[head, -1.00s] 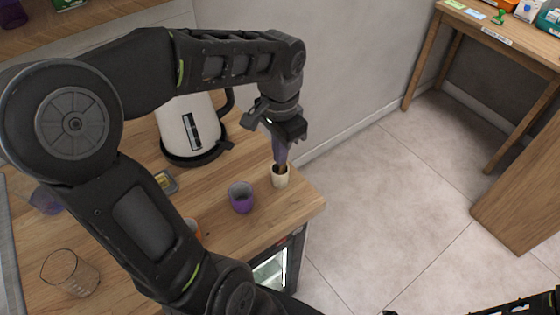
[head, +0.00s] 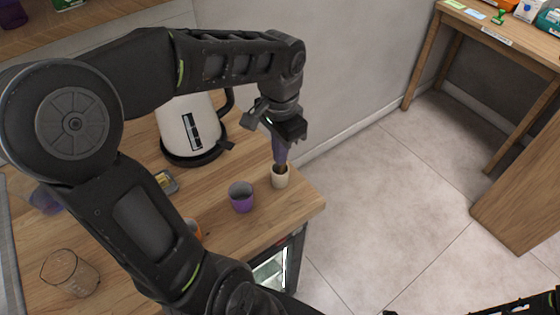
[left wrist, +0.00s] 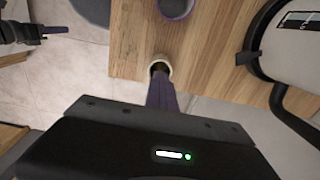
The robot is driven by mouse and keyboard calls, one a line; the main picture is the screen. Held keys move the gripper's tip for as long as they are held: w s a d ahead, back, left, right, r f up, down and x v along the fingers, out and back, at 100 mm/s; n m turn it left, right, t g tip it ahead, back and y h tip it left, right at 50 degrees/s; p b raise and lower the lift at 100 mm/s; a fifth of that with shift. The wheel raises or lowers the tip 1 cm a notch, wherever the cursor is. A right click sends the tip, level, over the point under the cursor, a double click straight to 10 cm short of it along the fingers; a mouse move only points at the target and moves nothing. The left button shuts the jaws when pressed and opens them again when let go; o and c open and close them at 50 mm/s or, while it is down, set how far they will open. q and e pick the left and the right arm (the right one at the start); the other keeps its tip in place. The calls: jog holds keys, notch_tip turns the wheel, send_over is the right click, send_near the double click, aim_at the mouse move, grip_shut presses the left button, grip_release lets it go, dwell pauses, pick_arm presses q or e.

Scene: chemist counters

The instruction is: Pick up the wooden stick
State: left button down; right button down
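A small cream cup (head: 280,180) stands near the corner of the wooden counter. A short brown end, which looks like the wooden stick (head: 282,168), shows at its mouth; the rest is hidden by the cup and my fingers. My left gripper (head: 281,158) points down over the cup, purple fingertips at its mouth. In the left wrist view the fingers (left wrist: 161,85) overlap as one narrow purple shape against the dark brown bit in the cup (left wrist: 160,61). I cannot tell whether they grip it. My right gripper (left wrist: 52,30) shows only partly, at the left wrist view's upper left.
A purple cup (head: 241,198) stands left of the cream cup. A white kettle (head: 190,128) with a black base stands behind. A clear glass (head: 70,273) and a small dish (head: 166,182) are further left. The counter's edge and open floor lie just right of the cup.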

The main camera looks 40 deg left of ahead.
pick_arm(q)
jog(key=c, duration=1.3)
grip_release()
jog(key=shift+r, duration=0.1)
notch_tip(320, 180, up, 8)
jog(key=b, duration=0.1)
jog(key=shift+f, duration=0.2)
